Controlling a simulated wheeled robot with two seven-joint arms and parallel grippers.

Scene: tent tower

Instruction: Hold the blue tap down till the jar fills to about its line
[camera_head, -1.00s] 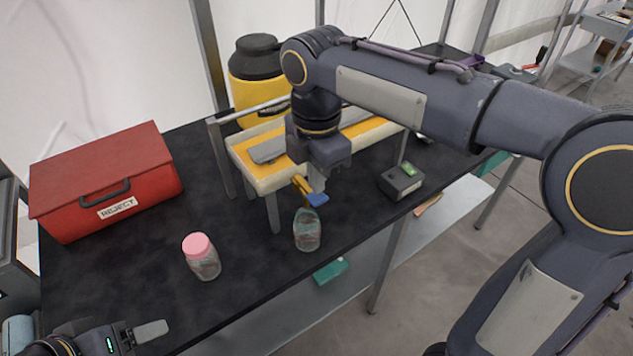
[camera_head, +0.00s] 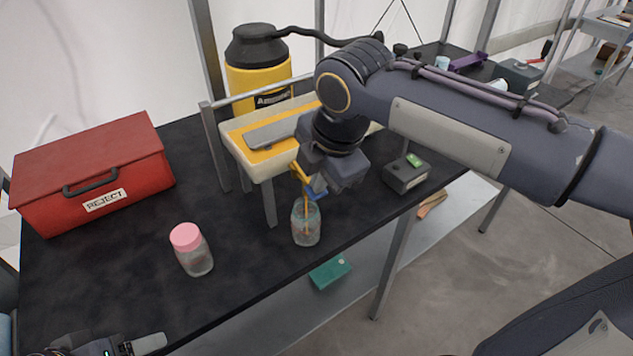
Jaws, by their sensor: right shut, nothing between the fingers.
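The blue tap (camera_head: 317,191) sits on the yellow spout (camera_head: 298,172) at the front of the cream tank. My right gripper (camera_head: 322,181) is shut and empty, its fingers at the tap and partly hidden by its own body; it seems to press the tap, which is tilted. A thin amber stream runs from the spout into the open glass jar (camera_head: 306,222) standing upright below. The jar's line and liquid level are too small to read clearly. My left gripper (camera_head: 149,343) shows only partly at the bottom left, away from the tap.
A pink-lidded jar (camera_head: 190,250) stands left of the glass jar. A red REJECT box (camera_head: 93,172) is at the left. A yellow container (camera_head: 258,82) stands behind the tank (camera_head: 262,169). A grey device (camera_head: 405,174) is to the right. The black table (camera_head: 235,262) is clear at front.

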